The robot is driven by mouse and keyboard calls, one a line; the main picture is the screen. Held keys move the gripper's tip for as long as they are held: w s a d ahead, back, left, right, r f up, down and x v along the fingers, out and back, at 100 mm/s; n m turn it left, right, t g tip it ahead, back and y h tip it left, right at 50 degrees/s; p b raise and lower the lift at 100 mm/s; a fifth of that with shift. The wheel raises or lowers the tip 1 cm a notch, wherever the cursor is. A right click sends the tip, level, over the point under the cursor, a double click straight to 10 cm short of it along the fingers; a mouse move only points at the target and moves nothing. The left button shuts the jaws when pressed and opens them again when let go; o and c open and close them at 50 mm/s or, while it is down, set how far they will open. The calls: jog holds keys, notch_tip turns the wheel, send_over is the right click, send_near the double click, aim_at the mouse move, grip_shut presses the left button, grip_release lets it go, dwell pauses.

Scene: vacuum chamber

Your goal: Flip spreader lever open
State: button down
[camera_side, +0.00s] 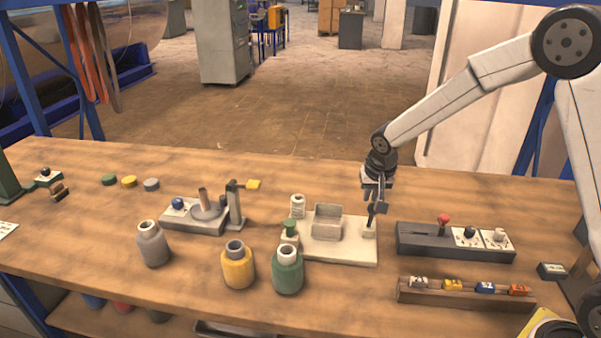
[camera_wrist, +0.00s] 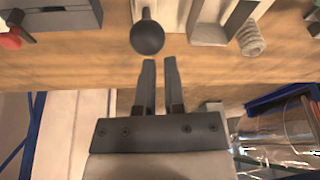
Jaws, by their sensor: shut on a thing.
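The spreader lever (camera_side: 371,218) is a short dark lever on a small block at the right end of a pale base plate (camera_side: 348,252). In the wrist view its round black knob (camera_wrist: 147,37) shows right at my fingertips, with the stem running up the picture behind it. My gripper (camera_side: 377,204) points down at the top of the lever. The exact contact between fingers and knob is hard to make out.
A grey open box (camera_side: 327,222) and a white coil (camera_side: 297,206) stand left of the lever. A dark switch block with a red knob (camera_side: 444,222) lies to the right. A rack of coloured pieces (camera_side: 465,290) lies in front. Green (camera_side: 287,272) and yellow (camera_side: 238,267) bottles stand front left.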

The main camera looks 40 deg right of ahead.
jog(key=shift+s+a+f, duration=0.25)
jog(key=shift+s+f, duration=0.3)
jog(key=w+d+r, duration=0.2)
jog(key=w+r, duration=0.2)
jog(key=s+a+r, duration=0.4)
jog(key=s+a, duration=0.1)
jog(key=s, duration=0.1)
jog(key=shift+s+a+r, duration=0.25)
jog(key=shift+s+r, duration=0.1)
jog(key=shift+r, duration=0.05)
dwell(0.4)
jog(key=s+a+f+n, duration=0.1)
jog(key=s+f+n, duration=0.2)
jog(key=s, duration=0.4)
jog(key=s+a+f+n+y, duration=0.1)
jog(key=s+f+n, duration=0.2)
jog(key=s, duration=0.5)
jog(key=shift+s+f+n+y, duration=0.15)
jog(key=shift+f+n+y, duration=0.2)
jog(key=shift+f, duration=0.4)
